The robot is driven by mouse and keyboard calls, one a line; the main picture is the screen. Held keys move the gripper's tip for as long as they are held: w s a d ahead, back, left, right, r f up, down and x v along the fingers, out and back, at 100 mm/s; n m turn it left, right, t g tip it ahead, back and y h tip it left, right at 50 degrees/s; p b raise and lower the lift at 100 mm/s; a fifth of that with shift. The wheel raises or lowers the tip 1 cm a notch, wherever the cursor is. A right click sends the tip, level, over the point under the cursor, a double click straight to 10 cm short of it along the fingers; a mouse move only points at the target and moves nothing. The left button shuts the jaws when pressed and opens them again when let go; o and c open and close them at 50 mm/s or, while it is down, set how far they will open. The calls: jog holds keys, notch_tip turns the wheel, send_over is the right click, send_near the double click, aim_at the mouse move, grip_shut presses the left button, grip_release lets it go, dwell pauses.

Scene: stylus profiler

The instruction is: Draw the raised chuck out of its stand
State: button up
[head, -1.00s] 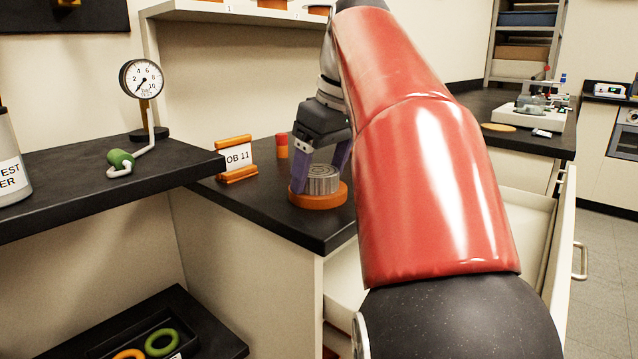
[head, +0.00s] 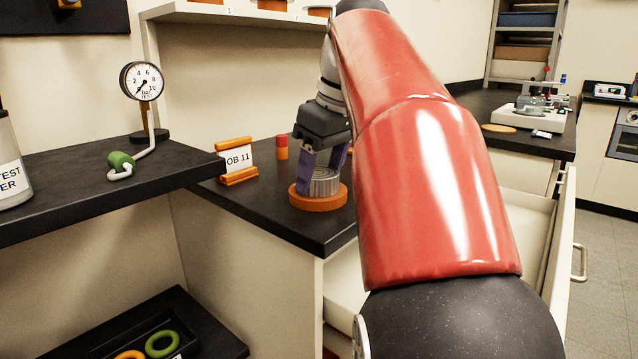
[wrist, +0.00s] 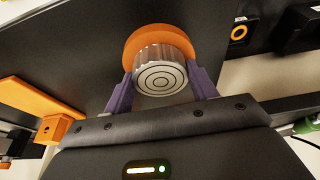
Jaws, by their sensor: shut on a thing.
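The chuck (head: 323,182) is a grey metal disc with a ribbed side and rings on its top. It stands upright in an orange round stand (head: 318,202) near the front corner of the black bench. My gripper (head: 322,176) points down from above, with purple fingers on both sides of the chuck, shut on it. In the wrist view, the chuck (wrist: 160,77) sits between the fingers, with the orange stand (wrist: 131,47) behind it. I cannot tell whether its bottom still touches the stand.
An orange sign holder (head: 237,160) reading "OB 11" and a small red-and-orange cylinder (head: 282,147) stand close by on the bench. A dial gauge (head: 142,80) stands on the left shelf. An open drawer (head: 545,255) is at the right, behind my red arm.

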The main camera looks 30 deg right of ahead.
aim_at(321, 173)
jog(key=shift+r+p, duration=0.65)
jog(key=shift+p, duration=0.1)
jog(key=shift+c, duration=0.4)
jog(key=shift+r+p, duration=1.05)
jog(key=shift+r, duration=0.4)
jog(key=shift+r, duration=2.45)
jog(key=shift+s, duration=0.15)
